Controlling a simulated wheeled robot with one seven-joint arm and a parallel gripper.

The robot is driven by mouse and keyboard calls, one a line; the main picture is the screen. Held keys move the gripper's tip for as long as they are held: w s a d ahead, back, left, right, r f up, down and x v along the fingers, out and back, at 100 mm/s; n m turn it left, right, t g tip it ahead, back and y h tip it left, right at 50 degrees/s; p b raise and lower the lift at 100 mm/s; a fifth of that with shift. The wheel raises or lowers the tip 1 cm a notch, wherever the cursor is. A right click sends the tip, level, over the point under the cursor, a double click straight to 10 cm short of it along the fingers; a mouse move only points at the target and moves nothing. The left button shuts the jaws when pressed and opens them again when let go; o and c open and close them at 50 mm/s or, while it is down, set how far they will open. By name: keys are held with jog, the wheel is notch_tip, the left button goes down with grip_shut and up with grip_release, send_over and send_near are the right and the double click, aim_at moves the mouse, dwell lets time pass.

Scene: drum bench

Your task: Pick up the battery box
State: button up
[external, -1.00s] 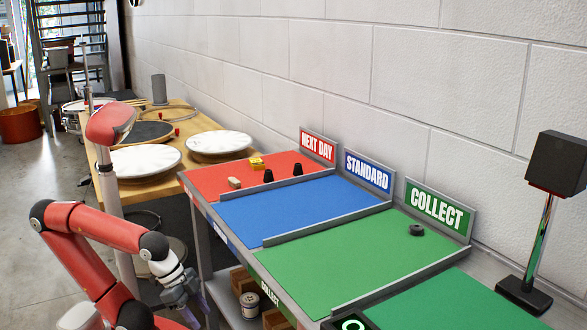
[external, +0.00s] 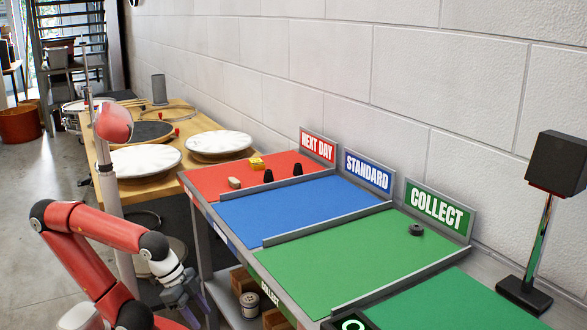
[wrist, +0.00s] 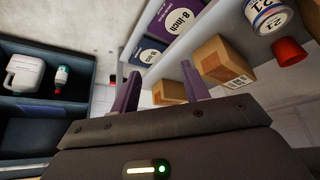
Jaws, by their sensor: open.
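I cannot tell for sure which object is the battery box. A small yellow item (external: 256,162) and a tan block (external: 235,182) lie on the red mat in the external view. My gripper (external: 187,301) hangs low in front of the bench, left of its front edge and well apart from the mat items. In the wrist view my gripper (wrist: 160,78) has its two purple fingers spread with nothing held between them. Cardboard boxes (wrist: 222,62) stand on a shelf beyond the fingertips, partly hidden by the right finger.
The bench has red (external: 214,182), blue (external: 285,207) and green (external: 340,262) lanes with raised dividers. Two black knobs (external: 297,169) stand on red. A dark speaker (external: 558,162) stands right. The wrist view shows a dark bin (wrist: 45,105) with a white jug (wrist: 25,72).

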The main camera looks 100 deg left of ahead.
dwell(0.3)
jog(key=o, duration=0.8)
